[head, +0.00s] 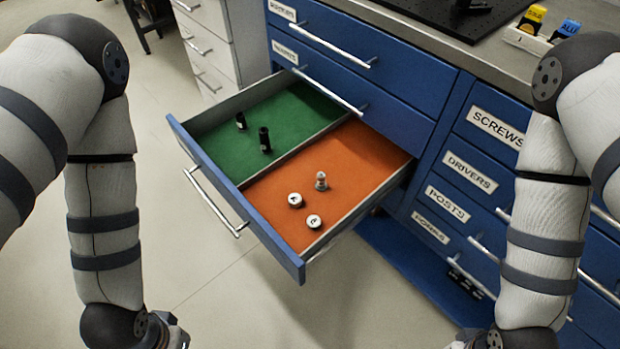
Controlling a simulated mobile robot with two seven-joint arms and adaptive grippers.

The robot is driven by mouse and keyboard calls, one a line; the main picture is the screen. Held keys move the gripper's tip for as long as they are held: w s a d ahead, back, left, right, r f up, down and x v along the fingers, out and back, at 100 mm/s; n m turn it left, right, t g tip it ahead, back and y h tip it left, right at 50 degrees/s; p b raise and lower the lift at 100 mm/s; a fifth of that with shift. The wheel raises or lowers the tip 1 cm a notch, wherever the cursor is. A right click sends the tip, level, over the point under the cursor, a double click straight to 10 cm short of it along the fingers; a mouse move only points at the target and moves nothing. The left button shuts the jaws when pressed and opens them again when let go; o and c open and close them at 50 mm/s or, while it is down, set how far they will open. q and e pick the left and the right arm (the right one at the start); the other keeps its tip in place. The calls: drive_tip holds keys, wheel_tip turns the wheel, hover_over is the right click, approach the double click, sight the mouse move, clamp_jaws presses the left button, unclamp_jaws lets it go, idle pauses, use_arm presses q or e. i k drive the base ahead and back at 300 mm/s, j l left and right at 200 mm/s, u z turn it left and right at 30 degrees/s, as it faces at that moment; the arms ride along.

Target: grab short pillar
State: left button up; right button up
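An open blue drawer (236,195) holds small upright pillars in two compartments. In the green compartment (285,108) stand a shorter black pillar (241,121) and a taller black pillar (265,141). My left gripper (180,338) and my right gripper (468,342) are at the bottom edge, mostly cut off, apart from the drawer. Their fingers cannot be made out.
The blue cabinet (430,105) has labelled drawers with bar handles. A metal handle (215,203) sticks out from the open drawer's front. A rack with yellow and blue items (530,37) and a black board (440,12) are on the worktop. Floor (160,200) left of the drawer is clear.

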sight(320, 184)
drive_tip(key=j+z, duration=0.25)
drive_tip(key=j, duration=0.15)
drive_tip(key=j+z, duration=0.3)
drive_tip(key=k+j+z, duration=0.25)
drive_tip(key=j, duration=0.2)
drive_tip(key=j+z, duration=0.3)
drive_tip(key=k+j+z, duration=0.25)
drive_tip(key=j, duration=0.2)
drive_tip(key=j+z, duration=0.3)
drive_tip(key=i+z, duration=0.15)
drive_tip(key=z, duration=0.2)
